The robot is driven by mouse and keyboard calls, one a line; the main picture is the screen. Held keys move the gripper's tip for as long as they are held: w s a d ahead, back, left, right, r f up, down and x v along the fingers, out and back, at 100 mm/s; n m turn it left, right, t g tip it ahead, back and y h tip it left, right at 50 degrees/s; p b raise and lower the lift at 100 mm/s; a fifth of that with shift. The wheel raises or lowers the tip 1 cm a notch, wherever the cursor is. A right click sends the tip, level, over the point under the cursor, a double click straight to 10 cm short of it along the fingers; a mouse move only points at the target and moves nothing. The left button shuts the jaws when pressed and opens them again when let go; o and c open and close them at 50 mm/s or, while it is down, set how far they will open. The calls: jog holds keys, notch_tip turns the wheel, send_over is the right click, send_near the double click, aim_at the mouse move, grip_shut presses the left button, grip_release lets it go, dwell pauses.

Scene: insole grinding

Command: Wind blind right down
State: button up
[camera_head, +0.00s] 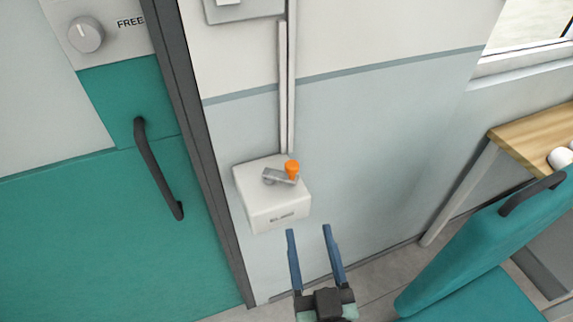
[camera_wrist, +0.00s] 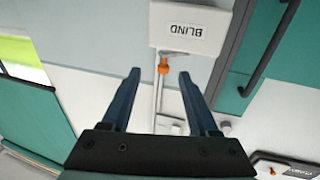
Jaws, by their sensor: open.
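A white blind box (camera_head: 270,200) is fixed on the wall beside the dark door frame. On its top is a grey metal crank arm (camera_head: 278,177) with an orange knob (camera_head: 292,168). My gripper (camera_head: 309,229) is open and empty, its two blue fingers apart, just below and right of the box in the head view. In the wrist view the box (camera_wrist: 193,30) appears upside down with the word BLIND, and the orange knob (camera_wrist: 163,68) shows between my gripper's fingertips (camera_wrist: 158,74), apart from them. The blind itself cannot be made out.
A teal door with a dark handle (camera_head: 158,170) and a dial marked FREE (camera_head: 86,35) are on the left. A teal chair (camera_head: 480,245) and a wooden table (camera_head: 535,140) stand on the right. White conduit (camera_head: 287,90) runs up the wall above the box.

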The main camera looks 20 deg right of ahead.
send_near(293, 170)
jog(key=shift+m+g+h, duration=0.3)
jog(key=shift+h, duration=0.1)
jog(key=x, duration=0.3)
jog(key=p+x, duration=0.1)
jog(key=x, duration=0.7)
jog(key=shift+w+a+r+p, duration=0.15)
jog(key=shift+a+r+p, duration=0.05)
jog(key=shift+p, duration=0.2)
grip_shut()
